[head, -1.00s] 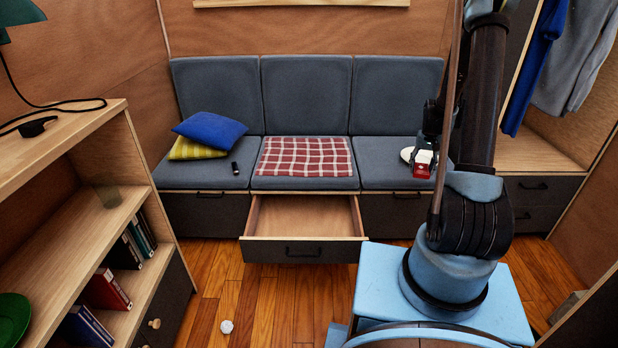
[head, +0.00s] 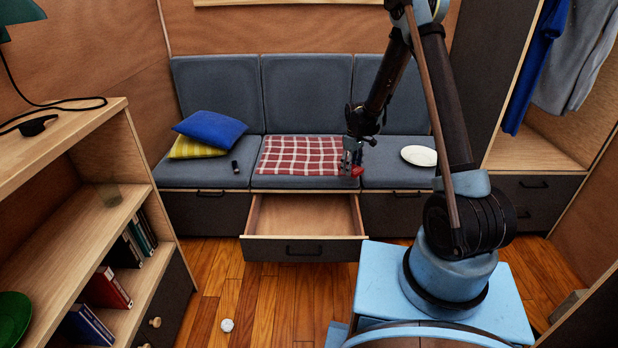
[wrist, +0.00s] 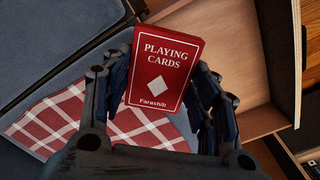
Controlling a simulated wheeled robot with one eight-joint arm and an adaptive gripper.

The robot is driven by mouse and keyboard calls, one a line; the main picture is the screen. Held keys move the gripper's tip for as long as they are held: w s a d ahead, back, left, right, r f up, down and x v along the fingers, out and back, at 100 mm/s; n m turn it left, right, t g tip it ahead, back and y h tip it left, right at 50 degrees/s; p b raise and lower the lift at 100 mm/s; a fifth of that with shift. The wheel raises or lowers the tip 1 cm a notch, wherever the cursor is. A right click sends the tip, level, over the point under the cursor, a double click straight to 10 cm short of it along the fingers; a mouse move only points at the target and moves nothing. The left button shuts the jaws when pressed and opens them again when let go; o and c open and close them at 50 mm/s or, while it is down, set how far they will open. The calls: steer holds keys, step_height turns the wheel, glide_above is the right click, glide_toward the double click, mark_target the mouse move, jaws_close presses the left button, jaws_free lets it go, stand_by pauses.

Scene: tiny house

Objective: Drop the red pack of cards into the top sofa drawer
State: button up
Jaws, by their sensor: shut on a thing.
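The red pack of cards (wrist: 163,68) is held between the fingers of my gripper (wrist: 160,100) in the wrist view, its printed face toward the camera. In the head view my gripper (head: 352,165) is in front of the sofa, near the right edge of the checked cloth, with only a small red part of the pack (head: 358,171) showing. The sofa drawer (head: 300,250) under the middle seat is pulled open and looks empty. My gripper shows above and toward the right of this drawer. The drawer also shows at the right in the wrist view (wrist: 225,105).
A red checked cloth (head: 298,156) lies on the middle seat. A white plate (head: 419,156) lies on the right seat. Blue (head: 209,128) and yellow (head: 192,149) cushions and a small dark object (head: 235,167) are on the left seat. A white ball (head: 227,325) lies on the floor.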

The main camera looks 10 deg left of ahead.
steer(key=s+a+f+n, duration=0.1)
steer(key=s+a+n, duration=0.3)
steer(key=a, duration=0.4)
steer(key=s+a+f+n, duration=0.2)
steer(key=s+a+n, duration=0.15)
steer(key=a, duration=0.55)
steer(key=shift+s+f, duration=0.15)
steer(key=shift+f, duration=1.3)
steer(key=shift+s+f, duration=0.15)
steer(key=shift+f, duration=1.25)
steer(key=shift+d, duration=0.1)
steer(key=o, duration=1.2)
step_height(320, 180, up, 12)
